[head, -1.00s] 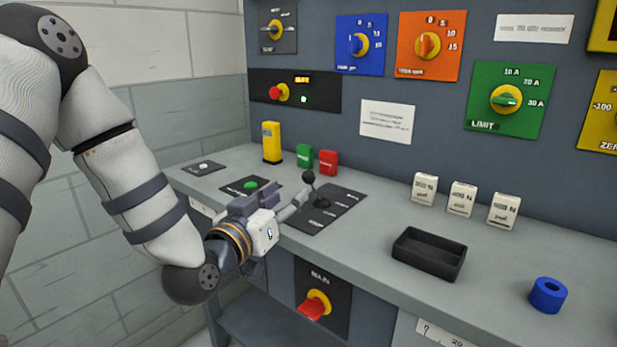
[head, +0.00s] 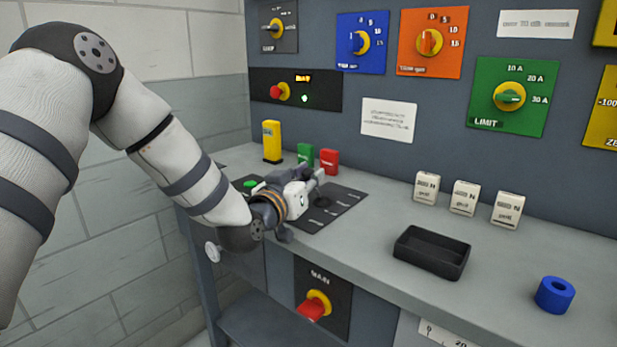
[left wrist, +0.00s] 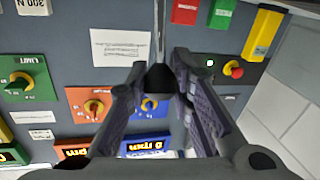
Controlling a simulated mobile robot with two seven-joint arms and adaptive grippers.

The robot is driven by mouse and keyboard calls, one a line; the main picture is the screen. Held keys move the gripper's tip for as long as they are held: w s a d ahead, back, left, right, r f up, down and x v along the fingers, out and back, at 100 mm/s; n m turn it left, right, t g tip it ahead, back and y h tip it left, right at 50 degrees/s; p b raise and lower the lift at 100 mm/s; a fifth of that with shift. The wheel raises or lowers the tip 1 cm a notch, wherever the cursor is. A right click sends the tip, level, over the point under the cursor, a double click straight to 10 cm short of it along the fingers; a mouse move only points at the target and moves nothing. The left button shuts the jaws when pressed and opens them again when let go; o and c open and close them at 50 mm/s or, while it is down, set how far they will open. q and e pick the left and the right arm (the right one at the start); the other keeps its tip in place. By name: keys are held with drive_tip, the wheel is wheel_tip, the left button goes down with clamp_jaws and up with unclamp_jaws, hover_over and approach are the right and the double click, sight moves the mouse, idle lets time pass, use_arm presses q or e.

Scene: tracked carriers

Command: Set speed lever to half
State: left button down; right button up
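The speed lever stands on a black labelled plate (head: 345,200) on the console ledge. In the head view my left gripper (head: 316,178) is over this plate and hides the lever's knob; only the dark lever base (head: 322,202) shows. In the left wrist view the lever's black knob (left wrist: 160,78) sits between the two fingers of my left gripper (left wrist: 158,68). The fingers are apart, one on each side of the knob; whether either touches it I cannot tell. The lever's exact setting is hidden. My right gripper is not in view.
A green button (head: 250,184) is left of the plate. Yellow (head: 271,141), green (head: 305,152) and red (head: 329,160) blocks stand behind. A black tray (head: 432,252), white labelled blocks (head: 465,196) and a blue ring (head: 554,294) are to the right. A red main switch (head: 313,306) is below.

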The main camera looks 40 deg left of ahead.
use_arm(q)
drive_tip(key=shift+w+r+g+p, duration=0.45)
drive_tip(key=shift+r+g+p, duration=0.15)
drive_tip(key=shift+r+p, duration=0.25)
drive_tip(key=shift+w+d+p, duration=0.1)
drive_tip(key=shift+w+p, duration=0.35)
drive_tip(key=shift+w, duration=1.05)
drive_tip(key=shift+w+d, duration=0.2)
drive_tip(key=shift+w, duration=0.95)
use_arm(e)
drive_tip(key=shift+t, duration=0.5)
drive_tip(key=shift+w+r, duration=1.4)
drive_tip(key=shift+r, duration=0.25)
use_arm(q)
drive_tip(key=shift+w, duration=0.1)
drive_tip(key=c, duration=1.7)
unclamp_jaws()
drive_tip(key=o, duration=0.3)
drive_tip(key=shift+w+d, duration=0.1)
drive_tip(key=shift+f+h, duration=0.1)
drive_tip(key=shift+h, duration=0.2)
